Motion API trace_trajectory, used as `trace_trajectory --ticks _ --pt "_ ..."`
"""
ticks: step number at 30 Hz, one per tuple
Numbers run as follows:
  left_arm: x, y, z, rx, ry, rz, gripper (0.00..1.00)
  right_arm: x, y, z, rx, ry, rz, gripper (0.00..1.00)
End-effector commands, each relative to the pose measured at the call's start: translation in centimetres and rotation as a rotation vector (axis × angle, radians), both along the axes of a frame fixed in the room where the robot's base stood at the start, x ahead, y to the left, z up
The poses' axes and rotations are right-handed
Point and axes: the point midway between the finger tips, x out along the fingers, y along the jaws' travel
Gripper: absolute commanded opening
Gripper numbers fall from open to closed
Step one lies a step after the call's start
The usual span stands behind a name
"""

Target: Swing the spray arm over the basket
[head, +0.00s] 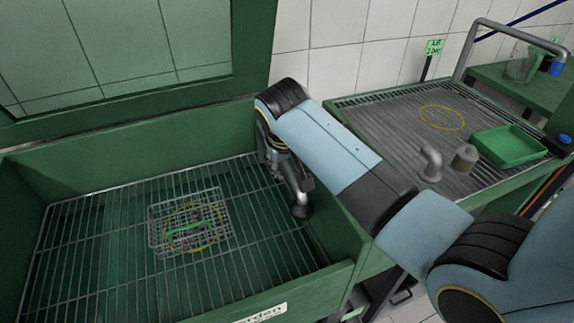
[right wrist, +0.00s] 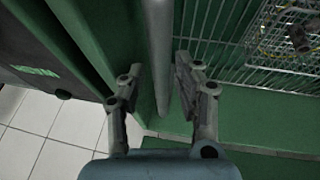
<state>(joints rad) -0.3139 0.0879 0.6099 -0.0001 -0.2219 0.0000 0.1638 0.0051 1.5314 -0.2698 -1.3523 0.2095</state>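The wire basket (head: 158,238) sits on the rack inside the green washer tub, with a green-handled item and metal parts in it. It also shows at the top right of the right wrist view (right wrist: 262,48). The spray arm, a grey pipe (right wrist: 160,45), runs between the two fingers of my right gripper (right wrist: 158,72). The fingers are open, with a gap on each side of the pipe. In the head view my right gripper (head: 292,180) points down at the tub's right wall, to the right of the basket. My left gripper is out of view.
The tub's right wall (head: 335,220) is close beside my right gripper. The wire rack (head: 95,235) is clear around the basket. A slatted drain table (head: 385,115) at the right holds a green tray (head: 508,146), a pipe elbow (head: 430,162) and a cylindrical part (head: 465,158).

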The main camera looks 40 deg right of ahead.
Motion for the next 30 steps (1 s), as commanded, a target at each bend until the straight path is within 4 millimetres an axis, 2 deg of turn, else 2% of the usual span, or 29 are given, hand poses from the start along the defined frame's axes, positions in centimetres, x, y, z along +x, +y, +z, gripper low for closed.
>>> trace_trajectory --ticks 3,7,14,22,30 --pt "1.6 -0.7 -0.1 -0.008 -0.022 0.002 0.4 0.4 -0.3 -1.3 0.0 0.001 0.0 0.32" --pt "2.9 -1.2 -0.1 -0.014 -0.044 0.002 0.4 0.6 -0.5 -1.8 0.001 0.0 -0.001 0.32" --pt "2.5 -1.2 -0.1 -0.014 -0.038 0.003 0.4 0.7 -0.5 -1.9 0.001 0.0 -0.001 0.32" --pt "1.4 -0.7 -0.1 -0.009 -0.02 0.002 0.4 0.7 -0.5 -1.9 0.001 0.0 -0.001 0.0" --pt "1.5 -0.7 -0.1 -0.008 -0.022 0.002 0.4 0.6 -0.5 -1.9 0.001 0.0 0.0 0.0"
